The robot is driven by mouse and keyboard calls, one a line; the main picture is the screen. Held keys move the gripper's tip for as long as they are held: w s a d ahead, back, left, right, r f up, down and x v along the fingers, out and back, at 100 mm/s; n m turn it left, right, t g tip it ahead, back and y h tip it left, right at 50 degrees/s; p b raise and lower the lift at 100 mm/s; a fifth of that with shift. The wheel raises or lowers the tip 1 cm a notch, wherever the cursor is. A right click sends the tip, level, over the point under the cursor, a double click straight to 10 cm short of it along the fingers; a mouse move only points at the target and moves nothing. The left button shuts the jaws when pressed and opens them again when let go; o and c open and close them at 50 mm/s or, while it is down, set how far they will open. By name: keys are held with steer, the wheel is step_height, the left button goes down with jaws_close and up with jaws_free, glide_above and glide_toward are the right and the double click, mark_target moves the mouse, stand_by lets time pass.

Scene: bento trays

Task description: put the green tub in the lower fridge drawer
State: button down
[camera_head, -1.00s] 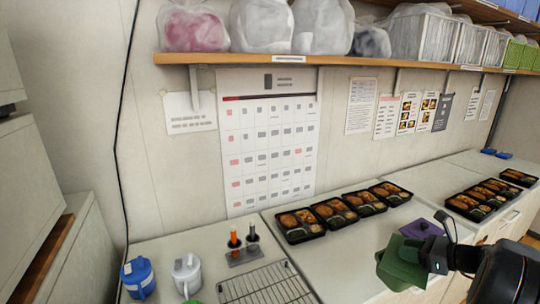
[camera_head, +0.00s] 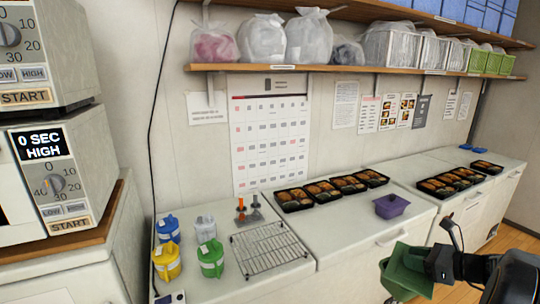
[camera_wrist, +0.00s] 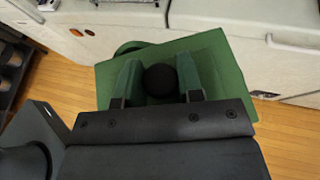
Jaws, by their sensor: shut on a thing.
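The green tub (camera_head: 408,272) is at the lower right of the head view, off the counter and in front of the cabinet fronts. My gripper (camera_head: 428,262) is shut on it and holds it tilted. In the wrist view the green tub (camera_wrist: 222,70) fills the middle, with a dark round knob between the two fingers of my gripper (camera_wrist: 160,84). The floor shows below the tub. I cannot identify a lower fridge drawer; white drawer fronts with a handle (camera_wrist: 300,47) show behind the tub.
A purple tub (camera_head: 391,206) stands on the counter. Several filled bento trays (camera_head: 322,191) line the back. Several coloured jugs (camera_head: 210,258) and a wire rack (camera_head: 270,250) stand at the left. Two microwaves (camera_head: 68,180) are stacked at far left. Wooden floor (camera_wrist: 65,85) is open below.

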steer(key=shift+s, duration=0.4)
steer(key=shift+f, duration=0.35)
steer(key=w+f, duration=0.1)
steer(key=w+a+f, duration=0.1)
steer(key=f, duration=0.1)
steer(key=shift+w+a, duration=0.1)
steer(key=shift+a, duration=0.1)
steer(key=a+f+m+t+h, duration=0.1)
steer(key=a+f+m+h, duration=0.1)
steer(key=a+f, duration=0.7)
steer(key=a+f+m+t+h, duration=0.1)
steer(key=a+f+h, duration=0.1)
steer(key=a+f, duration=0.75)
step_height(320, 180, up, 14)
steer(key=w+a+m+h, duration=0.1)
steer(key=w+a+m, duration=0.1)
steer(key=a, duration=0.1)
steer(key=shift+w+f+t, duration=0.15)
steer(key=shift+t, duration=0.25)
